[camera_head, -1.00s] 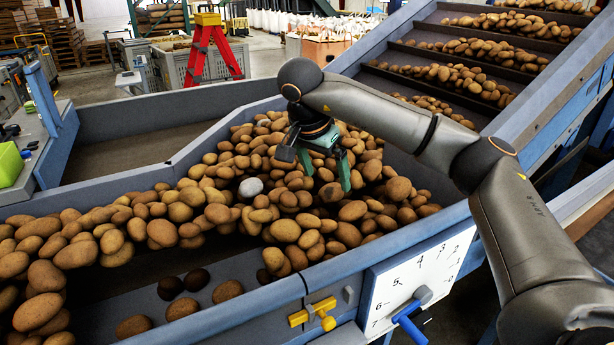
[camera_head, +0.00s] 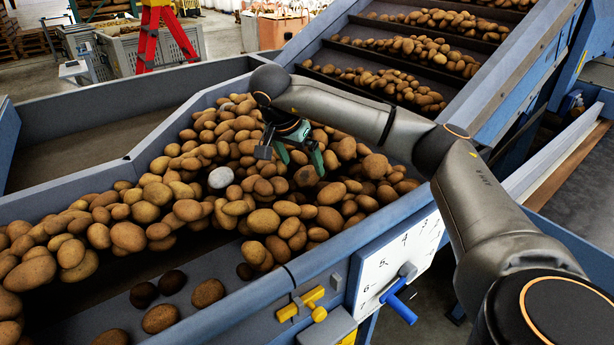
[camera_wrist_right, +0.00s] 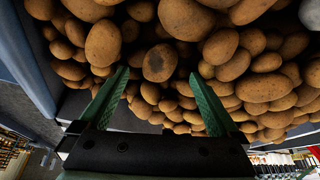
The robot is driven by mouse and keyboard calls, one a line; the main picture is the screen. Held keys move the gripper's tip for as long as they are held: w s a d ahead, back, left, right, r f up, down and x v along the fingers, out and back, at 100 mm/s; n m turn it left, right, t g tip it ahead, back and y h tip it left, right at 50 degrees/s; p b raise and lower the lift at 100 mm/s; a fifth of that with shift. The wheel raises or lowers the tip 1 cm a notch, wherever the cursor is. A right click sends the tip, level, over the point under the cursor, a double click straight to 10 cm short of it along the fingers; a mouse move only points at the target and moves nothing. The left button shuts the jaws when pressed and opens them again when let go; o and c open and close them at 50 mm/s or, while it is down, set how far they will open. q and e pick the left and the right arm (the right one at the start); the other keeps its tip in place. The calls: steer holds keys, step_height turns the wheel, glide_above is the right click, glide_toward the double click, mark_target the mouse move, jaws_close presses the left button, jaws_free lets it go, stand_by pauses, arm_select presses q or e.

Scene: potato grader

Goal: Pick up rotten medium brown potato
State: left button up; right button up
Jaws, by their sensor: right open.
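In the right wrist view, a medium brown potato with a dark, rotten-looking patch (camera_wrist_right: 158,62) lies in the pile, between and just beyond the fingertips. A brown potato with a dark patch also shows below the fingers in the head view (camera_head: 306,176); it appears to be the same one. My right gripper (camera_head: 301,160) is open and empty above the pile, its green fingers pointing down. In the right wrist view its two fingers (camera_wrist_right: 158,76) are spread wide. Whether they touch any potato cannot be told. My left gripper is not in view.
A whitish stone-like lump (camera_head: 221,177) lies left of the gripper. Several very dark lumps (camera_head: 172,281) lie near the front wall. The blue-grey bin wall (camera_head: 225,325) and a numbered dial panel (camera_head: 385,285) stand in front. A slatted conveyor (camera_head: 335,55) rises behind.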

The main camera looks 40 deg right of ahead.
mark_target(305, 171)
steer(key=x, duration=0.4)
steer(key=shift+s+d+f, duration=0.1)
steer(key=shift+d, duration=0.05)
steer(key=shift+c, duration=0.2)
steer(key=c, duration=1.5)
